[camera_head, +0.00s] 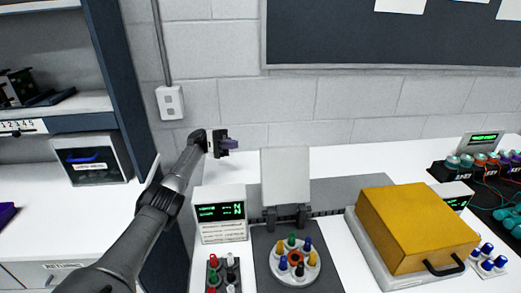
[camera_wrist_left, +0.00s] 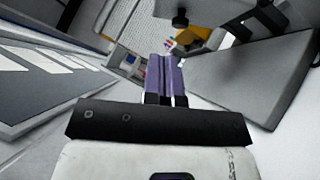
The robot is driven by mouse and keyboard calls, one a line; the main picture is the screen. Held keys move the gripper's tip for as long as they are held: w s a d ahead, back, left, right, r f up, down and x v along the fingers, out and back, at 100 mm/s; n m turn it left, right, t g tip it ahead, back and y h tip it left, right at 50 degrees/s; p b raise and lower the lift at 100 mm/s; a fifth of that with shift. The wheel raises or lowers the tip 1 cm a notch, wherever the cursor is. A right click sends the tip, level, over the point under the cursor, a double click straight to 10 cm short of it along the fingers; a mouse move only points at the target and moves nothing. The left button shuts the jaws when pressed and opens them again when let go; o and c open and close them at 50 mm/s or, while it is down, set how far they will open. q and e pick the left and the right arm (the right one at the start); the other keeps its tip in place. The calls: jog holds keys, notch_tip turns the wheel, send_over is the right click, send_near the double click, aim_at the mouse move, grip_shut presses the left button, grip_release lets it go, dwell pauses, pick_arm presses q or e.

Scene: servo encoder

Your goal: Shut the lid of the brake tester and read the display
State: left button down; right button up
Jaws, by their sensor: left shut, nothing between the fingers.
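A light grey lid (camera_head: 286,175) stands upright on dark hinges behind a dark base plate (camera_head: 262,243). A round white disc (camera_head: 305,271) with several coloured pegs sits on that base. A white display unit (camera_head: 222,233) with green characters stands just left of it; the characters are too small to read surely. My left gripper (camera_head: 229,145) is raised near the back wall, left of the lid and apart from it. Its purple fingers are shut and empty, and they also show closed together in the left wrist view (camera_wrist_left: 166,75). My right gripper is out of view.
A yellow box-shaped cover (camera_head: 410,215) with a black handle stands right of the open lid. A shelf unit (camera_head: 108,60) rises at the left. Teal parts (camera_head: 508,220) crowd the far right.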

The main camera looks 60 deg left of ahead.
pick_arm(q)
jog(key=s+d+p+x, duration=0.1)
jog(key=s+p+x, duration=0.1)
jog(key=x, duration=1)
jog(key=shift+s+r+p, duration=0.25)
jog(key=shift+r+p, duration=0.15)
jog(key=shift+p, duration=0.5)
jog(key=shift+d, duration=0.15)
